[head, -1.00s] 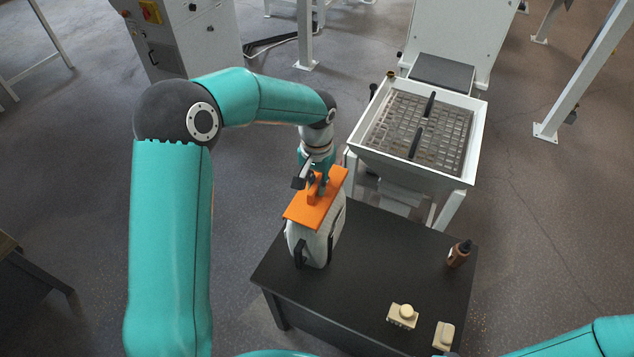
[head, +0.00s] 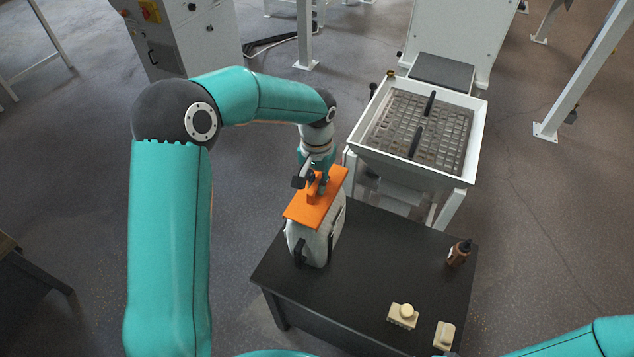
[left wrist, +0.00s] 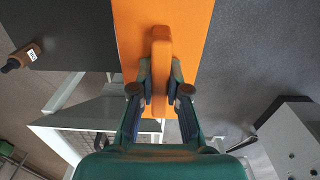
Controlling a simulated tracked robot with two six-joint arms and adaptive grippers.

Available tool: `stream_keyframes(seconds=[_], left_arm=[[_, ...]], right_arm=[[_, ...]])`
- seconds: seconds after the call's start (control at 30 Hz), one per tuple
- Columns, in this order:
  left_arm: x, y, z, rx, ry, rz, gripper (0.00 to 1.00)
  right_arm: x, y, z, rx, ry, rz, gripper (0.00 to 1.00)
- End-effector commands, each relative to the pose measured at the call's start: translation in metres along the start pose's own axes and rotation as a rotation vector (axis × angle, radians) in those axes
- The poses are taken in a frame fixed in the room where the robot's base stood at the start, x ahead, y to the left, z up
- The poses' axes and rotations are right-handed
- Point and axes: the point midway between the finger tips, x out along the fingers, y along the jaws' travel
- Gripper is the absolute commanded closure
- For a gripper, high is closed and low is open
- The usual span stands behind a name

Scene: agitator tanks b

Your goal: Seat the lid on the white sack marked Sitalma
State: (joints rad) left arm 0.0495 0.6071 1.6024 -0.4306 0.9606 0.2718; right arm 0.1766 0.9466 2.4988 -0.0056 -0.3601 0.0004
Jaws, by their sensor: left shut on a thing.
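The orange lid (head: 323,211) lies over the top of the white sack (head: 318,243), which stands on the black table. The lid looks flat there, but I cannot tell whether it touches the sack all round. The sack's black handles show at its sides; its marking cannot be read. My left gripper (head: 317,186) is shut on the lid's raised grip. In the left wrist view the lid (left wrist: 188,22) runs out from under the gripper (left wrist: 160,92), with the grip between both fingers. The sack is hidden there. Of my right arm only a link shows, at the lower right.
The black table (head: 373,262) also bears a brown bottle (head: 458,254) at the right and two small beige blocks (head: 403,316) (head: 444,335) near the front. A white sieve hopper (head: 420,125) stands behind. The table's middle is clear.

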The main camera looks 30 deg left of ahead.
Motion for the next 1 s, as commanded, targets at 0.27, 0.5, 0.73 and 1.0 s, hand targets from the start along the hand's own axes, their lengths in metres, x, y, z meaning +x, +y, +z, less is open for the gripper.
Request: stream_keyframes(seconds=[0.27, 0.5, 0.73, 1.0], left_arm=[[0.006, 0.0, 0.0, 0.0, 0.0, 0.0, 1.0], [0.012, 0.0, 0.0, 0.0, 0.0, 0.0, 1.0], [0.016, 0.0, 0.0, 0.0, 0.0, 0.0, 0.79], [0.016, 0.0, 0.0, 0.0, 0.0, 0.0, 0.56]], right_arm=[[0.005, 0.002, 0.0, 0.0, 0.0, 0.0, 0.6], [0.01, 0.004, 0.0, 0.0, 0.0, 0.0, 0.6], [0.012, 0.004, 0.0, 0.0, 0.0, 0.0, 0.6], [0.012, 0.004, 0.0, 0.0, 0.0, 0.0, 0.6]])
